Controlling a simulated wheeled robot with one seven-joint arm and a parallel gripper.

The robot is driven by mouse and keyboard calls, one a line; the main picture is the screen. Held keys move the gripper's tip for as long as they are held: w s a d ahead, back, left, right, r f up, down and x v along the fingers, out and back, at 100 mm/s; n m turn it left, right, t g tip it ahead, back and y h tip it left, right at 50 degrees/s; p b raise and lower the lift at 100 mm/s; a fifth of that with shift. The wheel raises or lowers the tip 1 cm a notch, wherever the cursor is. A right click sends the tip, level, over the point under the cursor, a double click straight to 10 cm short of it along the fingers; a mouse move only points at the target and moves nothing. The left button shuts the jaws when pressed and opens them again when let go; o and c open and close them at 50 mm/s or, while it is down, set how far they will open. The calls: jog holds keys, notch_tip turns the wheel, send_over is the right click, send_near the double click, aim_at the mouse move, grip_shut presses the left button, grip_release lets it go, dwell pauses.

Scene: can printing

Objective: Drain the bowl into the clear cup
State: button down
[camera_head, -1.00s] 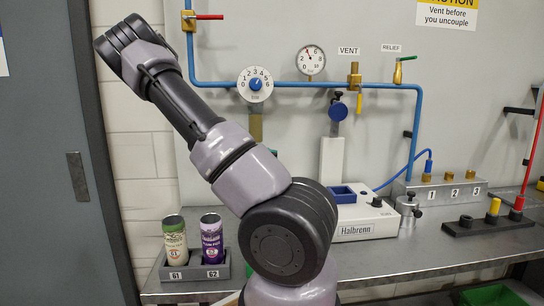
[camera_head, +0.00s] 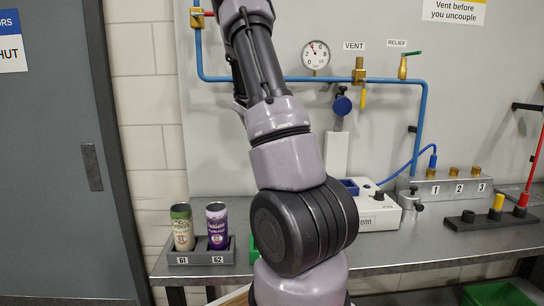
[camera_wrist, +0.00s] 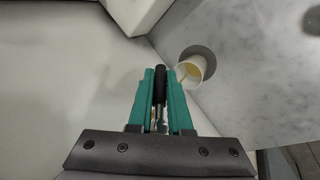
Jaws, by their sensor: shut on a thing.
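Some yellowish colour shows inside the cup. I cannot make out the bowl in either view. In the head view my gripper is out of the picture above, and the cup is not seen.
A gauge (camera_head: 315,55) and blue pipe (camera_head: 380,81) are on the wall panel. The bench holds a grey rack (camera_head: 202,257) with two cans, a white Halbrenn unit (camera_head: 385,215), and a grey block (camera_head: 445,189) with numbered brass fittings. My arm hides the panel's middle.

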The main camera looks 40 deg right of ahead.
jog(key=y, duration=0.1)
jog(key=t+y, duration=0.1)
jog(key=a+y, duration=0.1)
jog(key=shift+w+f+m+t, duration=0.3)
jog(key=shift+t, duration=0.1)
jog(key=shift+w+a+f+t+y, duration=0.15)
jog(key=shift+w+a+t+y, duration=0.2)
jog(key=shift+t+y, duration=0.35)
jog(key=shift+a, duration=0.15)
jog(key=c, duration=0.8)
grip_release()
jog(key=shift+c, duration=0.2)
jog(key=d+v, duration=0.1)
jog(key=v, duration=0.9)
jog(key=shift+a+r, duration=0.3)
jog(key=shift+r, duration=0.1)
